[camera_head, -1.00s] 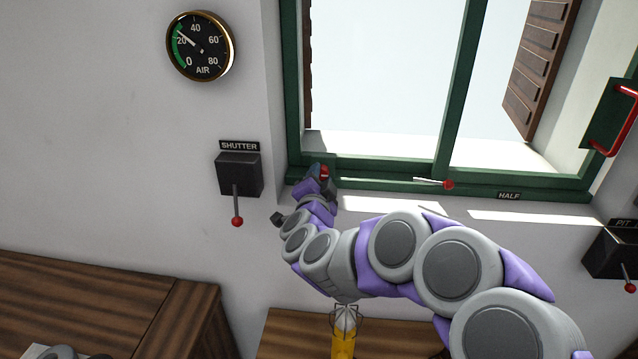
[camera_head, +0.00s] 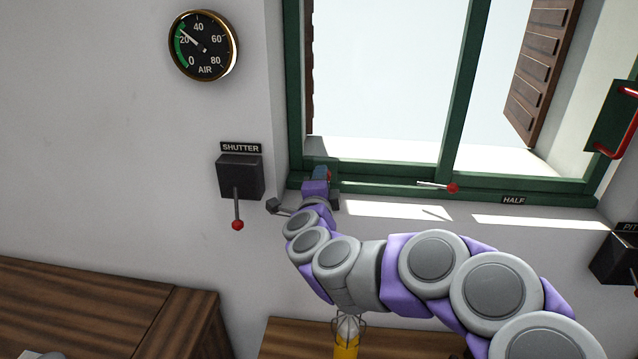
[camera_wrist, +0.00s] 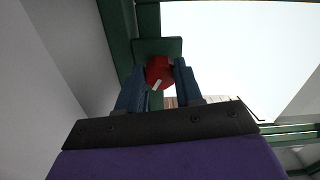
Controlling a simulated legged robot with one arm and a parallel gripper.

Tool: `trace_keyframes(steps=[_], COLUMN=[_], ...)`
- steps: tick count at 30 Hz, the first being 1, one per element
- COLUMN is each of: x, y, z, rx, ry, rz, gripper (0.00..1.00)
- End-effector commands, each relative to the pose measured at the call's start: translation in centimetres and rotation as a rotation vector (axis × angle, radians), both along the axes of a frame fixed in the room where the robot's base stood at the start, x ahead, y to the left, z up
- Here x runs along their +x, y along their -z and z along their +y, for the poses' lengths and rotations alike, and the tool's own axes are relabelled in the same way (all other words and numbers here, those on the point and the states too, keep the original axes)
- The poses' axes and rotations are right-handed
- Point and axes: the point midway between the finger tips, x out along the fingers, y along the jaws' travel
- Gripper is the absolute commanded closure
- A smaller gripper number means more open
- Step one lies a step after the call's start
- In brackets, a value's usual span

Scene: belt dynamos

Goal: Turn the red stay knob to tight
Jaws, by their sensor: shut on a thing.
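The red stay knob (camera_wrist: 159,72) sits on a green plate at the window frame in the wrist view. A pale mark shows on its face. My gripper (camera_wrist: 157,88) has its two blue fingers on either side of the knob and is shut on it. In the head view my gripper (camera_head: 321,176) is at the lower left corner of the green window frame, and a small part of the red knob (camera_head: 329,175) shows beside it. The rest of the knob is hidden by the fingers, and no tight marking is legible.
A thin stay with a red ball end (camera_head: 452,187) lies along the sill, left of the HALF label (camera_head: 513,200). The SHUTTER lever box (camera_head: 240,177) is on the wall left of my gripper. A caged yellow lamp (camera_head: 346,338) stands below my arm.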

Motion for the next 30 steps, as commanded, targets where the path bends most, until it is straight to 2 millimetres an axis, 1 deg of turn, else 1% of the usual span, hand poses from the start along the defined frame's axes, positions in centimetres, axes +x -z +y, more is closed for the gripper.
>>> trace_keyframes(steps=[9, 10, 18, 26, 30], x=[0.05, 0.05, 0.08, -0.03, -0.78], y=[0.25, 0.27, 0.26, 0.29, 0.3], z=[-0.26, -0.25, 0.01, 0.4, 0.44], rx=[0.004, 0.004, 0.001, -0.002, -0.002], ry=[0.005, 0.005, 0.003, 0.001, -0.002], rz=[0.006, 0.006, 0.006, 0.005, 0.006], gripper=[0.95, 0.64, 0.39, 0.39, 0.39])
